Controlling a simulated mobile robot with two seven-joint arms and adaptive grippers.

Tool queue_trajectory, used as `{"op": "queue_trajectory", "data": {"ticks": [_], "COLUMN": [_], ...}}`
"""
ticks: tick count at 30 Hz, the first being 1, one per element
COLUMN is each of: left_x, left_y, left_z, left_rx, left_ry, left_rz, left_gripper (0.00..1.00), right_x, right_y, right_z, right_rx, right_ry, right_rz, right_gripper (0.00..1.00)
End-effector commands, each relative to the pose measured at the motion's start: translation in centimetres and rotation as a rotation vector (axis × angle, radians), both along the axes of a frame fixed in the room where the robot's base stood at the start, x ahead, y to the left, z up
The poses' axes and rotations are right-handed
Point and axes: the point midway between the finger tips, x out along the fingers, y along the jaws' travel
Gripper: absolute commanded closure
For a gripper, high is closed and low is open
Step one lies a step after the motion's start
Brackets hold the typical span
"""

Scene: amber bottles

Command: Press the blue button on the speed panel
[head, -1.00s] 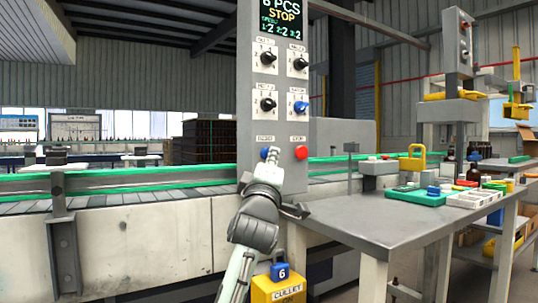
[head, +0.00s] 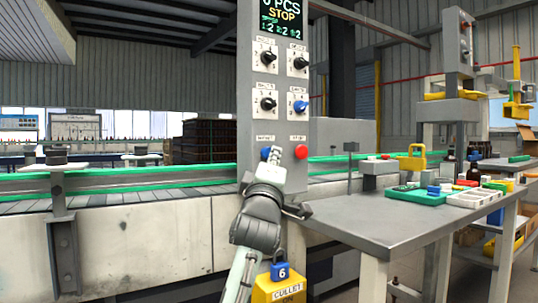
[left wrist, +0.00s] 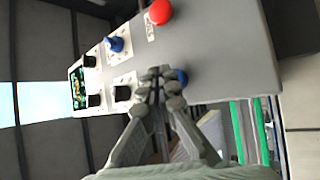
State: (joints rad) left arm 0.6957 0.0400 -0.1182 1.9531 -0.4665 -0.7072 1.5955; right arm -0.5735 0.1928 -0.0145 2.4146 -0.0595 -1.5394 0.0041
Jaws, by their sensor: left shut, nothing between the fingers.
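The grey speed panel (head: 278,120) stands upright in the middle of the head view. Its blue button (head: 265,153) is low on the left, partly covered by my gripper, and a red button (head: 301,152) is to its right. The blue button also shows in the left wrist view (left wrist: 182,77), partly behind the fingertips. My left gripper (head: 278,155) is shut and empty, its tips in front of the panel right beside the blue button. I cannot tell whether they touch it. The shut fingertips also show in the left wrist view (left wrist: 155,76). My right gripper is not in view.
Above the buttons are black knobs (head: 268,104), a blue knob (head: 300,107) and a display (head: 283,20) reading STOP. A conveyor (head: 150,192) runs behind. A grey table (head: 385,222) with trays is at the right. A yellow cullet bin (head: 278,288) stands below.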

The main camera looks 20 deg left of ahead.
Motion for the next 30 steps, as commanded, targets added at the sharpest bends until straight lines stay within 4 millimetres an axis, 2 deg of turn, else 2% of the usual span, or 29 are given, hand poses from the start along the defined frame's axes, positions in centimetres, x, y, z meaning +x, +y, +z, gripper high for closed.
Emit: {"op": "queue_trajectory", "data": {"ticks": [14, 24, 30], "left_x": [-0.5, -2.6, -3.3], "left_y": [-0.7, -3.4, -4.3], "left_z": [-0.1, -0.1, -0.1], "left_rx": [-0.001, -0.003, -0.001], "left_ry": [0.0, 0.0, 0.001], "left_rz": [-0.002, -0.005, -0.002], "left_gripper": [1.0, 1.0, 1.0], "right_x": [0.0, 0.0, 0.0], "right_y": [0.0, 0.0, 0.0], "right_z": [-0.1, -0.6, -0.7], "right_rx": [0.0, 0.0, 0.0], "right_ry": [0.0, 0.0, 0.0], "right_rz": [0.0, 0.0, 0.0], "right_gripper": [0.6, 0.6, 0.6]}}
